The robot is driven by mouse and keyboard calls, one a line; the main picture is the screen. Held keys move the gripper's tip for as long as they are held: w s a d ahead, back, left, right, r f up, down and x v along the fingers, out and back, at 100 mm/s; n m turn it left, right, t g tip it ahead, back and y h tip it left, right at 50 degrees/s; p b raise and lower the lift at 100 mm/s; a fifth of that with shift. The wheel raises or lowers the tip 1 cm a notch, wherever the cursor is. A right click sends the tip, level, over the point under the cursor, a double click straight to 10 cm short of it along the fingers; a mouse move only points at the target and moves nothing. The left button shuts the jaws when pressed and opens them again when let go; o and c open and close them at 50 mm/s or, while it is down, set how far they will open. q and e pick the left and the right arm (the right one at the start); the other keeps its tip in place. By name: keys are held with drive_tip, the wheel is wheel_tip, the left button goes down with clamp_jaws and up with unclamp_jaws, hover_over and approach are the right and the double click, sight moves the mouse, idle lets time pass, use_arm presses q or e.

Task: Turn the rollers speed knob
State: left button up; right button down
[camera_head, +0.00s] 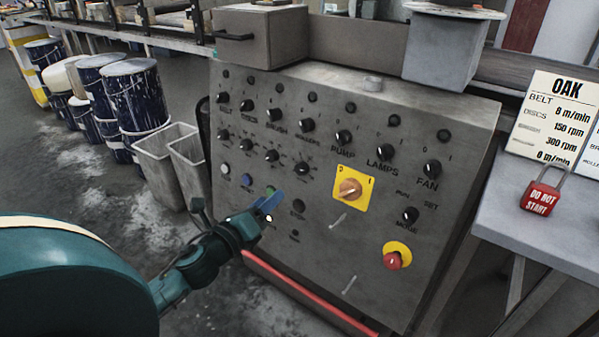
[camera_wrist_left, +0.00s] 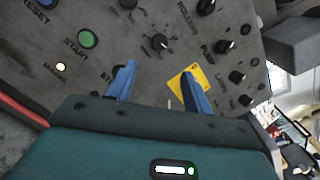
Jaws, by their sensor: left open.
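The grey control panel (camera_head: 330,235) carries two rows of black knobs. The rollers speed knob (camera_head: 299,168) appears to be the rightmost of the lower row, below the upper rollers knob (camera_head: 307,125). In the left wrist view the speed knob (camera_wrist_left: 160,41) lies ahead of the gap between my blue fingers, with panel visible between. My left gripper (camera_head: 266,204) is open and empty, in front of the panel's lower left, below and left of that knob. It also shows in the left wrist view (camera_wrist_left: 160,84), its fingers apart. My right gripper is out of view.
A yellow-plated orange switch (camera_head: 349,187) is right of the speed knob. A red emergency button (camera_head: 393,260) is lower right. The green start button (camera_wrist_left: 88,39) is near my fingers. Paint drums (camera_head: 135,95) and grey bins (camera_head: 165,160) stand left; a red padlock (camera_head: 538,198) lies right.

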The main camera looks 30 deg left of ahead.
sight(299, 171)
use_arm(q)
drive_tip(key=w+b, duration=0.1)
drive_tip(key=w, duration=1)
drive_tip(key=shift+w+b, duration=0.35)
drive_tip(key=shift+w, duration=0.05)
drive_tip(key=shift+c, duration=0.3)
drive_tip(key=c, duration=0.9)
